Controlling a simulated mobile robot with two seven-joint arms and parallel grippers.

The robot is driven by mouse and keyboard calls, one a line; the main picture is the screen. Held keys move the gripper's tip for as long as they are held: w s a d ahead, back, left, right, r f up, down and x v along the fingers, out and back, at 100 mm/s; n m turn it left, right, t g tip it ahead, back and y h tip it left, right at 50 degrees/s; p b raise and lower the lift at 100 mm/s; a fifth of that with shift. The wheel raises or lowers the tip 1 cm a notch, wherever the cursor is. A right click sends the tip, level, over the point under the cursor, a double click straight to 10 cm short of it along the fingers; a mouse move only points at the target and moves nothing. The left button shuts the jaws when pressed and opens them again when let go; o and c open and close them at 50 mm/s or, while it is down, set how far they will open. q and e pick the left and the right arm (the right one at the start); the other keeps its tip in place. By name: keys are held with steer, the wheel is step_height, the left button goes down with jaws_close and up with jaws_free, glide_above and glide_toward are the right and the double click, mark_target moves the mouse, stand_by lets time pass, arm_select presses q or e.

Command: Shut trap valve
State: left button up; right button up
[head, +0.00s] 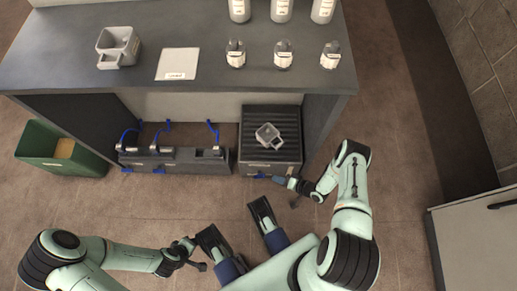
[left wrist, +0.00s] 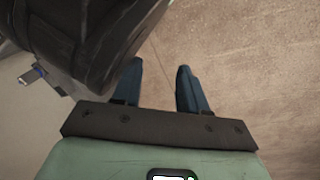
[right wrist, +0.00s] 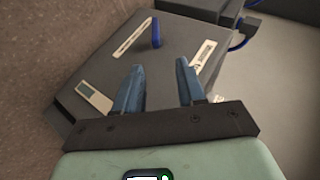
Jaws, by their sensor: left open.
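The trap valve appears to be the blue lever (right wrist: 155,33) on the front face of a dark grey box. In the right wrist view it stands almost upright in the picture, beyond the fingertips. It is small at the box's lower front edge in the head view (head: 262,176). My right gripper (right wrist: 160,68) is open, with nothing between its fingers, in front of that face and apart from the lever. My left gripper (left wrist: 159,70) is open and empty above the floor, away from the box.
The box has a slatted top (head: 285,115) carrying a grey handled cup (head: 268,136). Left of it is a dark bench unit (head: 185,167) with several blue levers. A green bin (head: 35,150) stands farther left. The worktop (head: 205,35) overhangs behind. A pale cabinet (head: 475,235) stands right.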

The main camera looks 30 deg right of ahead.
mark_target(260, 175)
steer(key=shift+y, duration=0.4)
steer(key=b+x, duration=0.1)
steer(key=x, duration=0.2)
steer(key=b+x, duration=0.1)
steer(key=x, duration=0.3)
steer(key=f+b+x, duration=0.1)
steer(key=x, duration=0.3)
steer(key=shift+s+f+b, duration=0.2)
steer(key=shift+f+b, duration=0.05)
steer(key=shift+b, duration=0.15)
arm_select(q)
steer(key=s+a+f+g, duration=0.1)
steer(key=s+f+g, duration=0.1)
steer(key=s+f, duration=0.3)
steer(key=shift+s+n+g, duration=0.3)
steer(key=shift+s+g, duration=0.1)
steer(key=shift+s, duration=1.1)
arm_select(e)
steer(key=shift+x, duration=0.8)
arm_select(q)
steer(key=shift+a+f, duration=0.1)
arm_select(e)
jaws_close()
